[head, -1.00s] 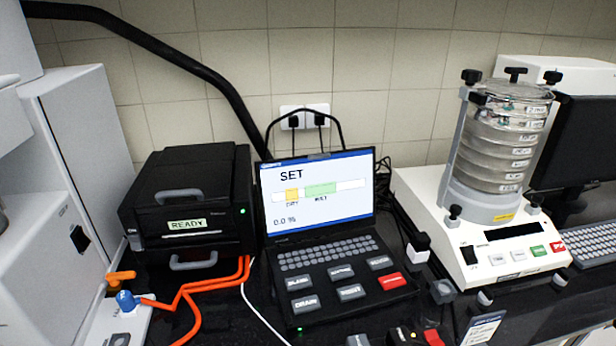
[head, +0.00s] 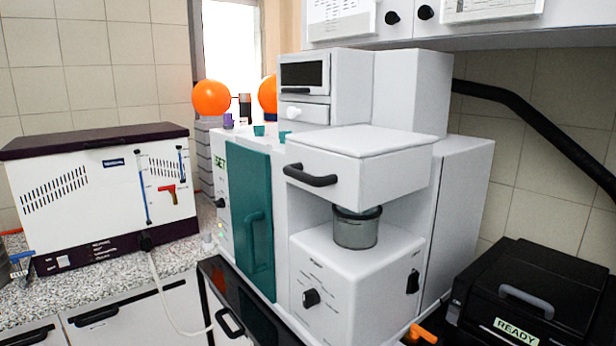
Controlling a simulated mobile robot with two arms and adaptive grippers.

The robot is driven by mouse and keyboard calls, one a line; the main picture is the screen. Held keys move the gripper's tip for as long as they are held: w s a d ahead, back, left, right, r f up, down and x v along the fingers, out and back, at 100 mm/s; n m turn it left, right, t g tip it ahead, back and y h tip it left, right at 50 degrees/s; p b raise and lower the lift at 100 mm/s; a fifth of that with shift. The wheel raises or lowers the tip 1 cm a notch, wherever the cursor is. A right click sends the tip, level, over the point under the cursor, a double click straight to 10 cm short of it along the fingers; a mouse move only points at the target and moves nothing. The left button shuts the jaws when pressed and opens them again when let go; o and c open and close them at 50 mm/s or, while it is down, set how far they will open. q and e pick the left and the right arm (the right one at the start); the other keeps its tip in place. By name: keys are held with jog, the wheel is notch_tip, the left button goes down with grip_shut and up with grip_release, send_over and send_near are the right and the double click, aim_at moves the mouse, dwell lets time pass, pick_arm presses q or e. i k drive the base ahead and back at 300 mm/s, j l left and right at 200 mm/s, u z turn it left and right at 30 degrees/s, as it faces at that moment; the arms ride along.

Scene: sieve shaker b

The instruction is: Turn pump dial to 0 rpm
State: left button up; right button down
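No dial that I can read as the pump's, and no rpm marking, is legible in the head view. A second black knob (head: 413,281) is on that machine's right side. Neither of my grippers is in view.
A metal cup (head: 356,228) stands under the machine's overhanging head. A teal door (head: 250,225) is to its left. A black box marked READY (head: 540,292) stands at lower right, with an orange lever (head: 421,333) nearby. The speckled counter (head: 110,277) has a clear stretch at left.

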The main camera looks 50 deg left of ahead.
aim_at(311, 298)
jog(key=u, duration=1.35)
